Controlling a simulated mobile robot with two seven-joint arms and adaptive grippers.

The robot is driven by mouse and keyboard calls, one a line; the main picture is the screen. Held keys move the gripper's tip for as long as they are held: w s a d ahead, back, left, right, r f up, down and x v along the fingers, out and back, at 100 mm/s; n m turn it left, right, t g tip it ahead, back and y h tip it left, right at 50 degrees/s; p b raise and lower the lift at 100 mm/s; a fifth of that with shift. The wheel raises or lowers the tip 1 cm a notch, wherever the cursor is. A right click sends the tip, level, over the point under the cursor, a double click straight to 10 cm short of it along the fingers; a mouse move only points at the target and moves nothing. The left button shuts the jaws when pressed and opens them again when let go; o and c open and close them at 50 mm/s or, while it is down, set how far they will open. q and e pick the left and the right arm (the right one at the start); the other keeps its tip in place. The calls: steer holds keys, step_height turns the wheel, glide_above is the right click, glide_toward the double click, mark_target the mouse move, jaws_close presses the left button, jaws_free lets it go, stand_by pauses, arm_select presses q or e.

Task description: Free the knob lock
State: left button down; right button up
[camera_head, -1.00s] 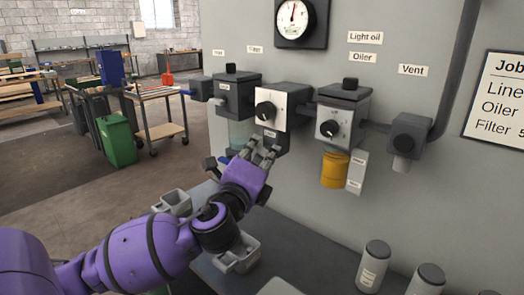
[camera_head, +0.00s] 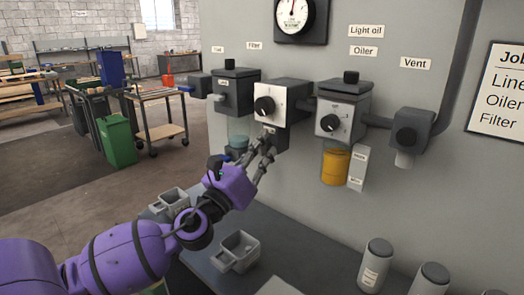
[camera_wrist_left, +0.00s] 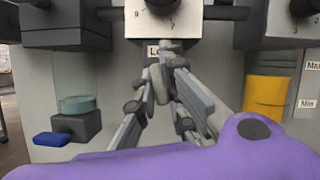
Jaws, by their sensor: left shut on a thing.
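The black regulator knob (camera_head: 264,106) is on the white front of a box (camera_head: 291,97) on the grey panel. The knob shows partly at the top of the left wrist view (camera_wrist_left: 162,5). A small label, partly covered and starting with "L", is on the box's lower part (camera_wrist_left: 153,50). My left gripper (camera_head: 265,148) is directly below this box, its fingers pointing up. In the left wrist view its fingers (camera_wrist_left: 164,72) are closed on a small grey lock piece (camera_wrist_left: 160,88) under the box. The fingers hide much of that piece. My right gripper is in neither view.
The filter (camera_head: 236,92) with its clear bowl is left of the box; the oiler (camera_head: 342,110) with its yellow bowl is right. A vent block (camera_head: 411,130) is farther right. Below, a grey shelf (camera_head: 300,250) holds small trays (camera_head: 238,250) and capped containers (camera_head: 374,262).

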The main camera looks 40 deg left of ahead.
arm_select(q)
steer(key=m+h, duration=0.1)
steer(key=m, duration=0.1)
steer(key=shift+f+m+h+b, duration=0.1)
steer(key=shift+m+h+b, duration=0.2)
steer(key=shift+m, duration=0.5)
steer(key=shift+h, duration=0.4)
steer(key=c, duration=1.8)
jaws_free()
steer(key=shift+s+f, duration=0.15)
steer(key=shift+s, duration=0.25)
steer(key=v, duration=1.1)
steer(key=shift+s, duration=0.1)
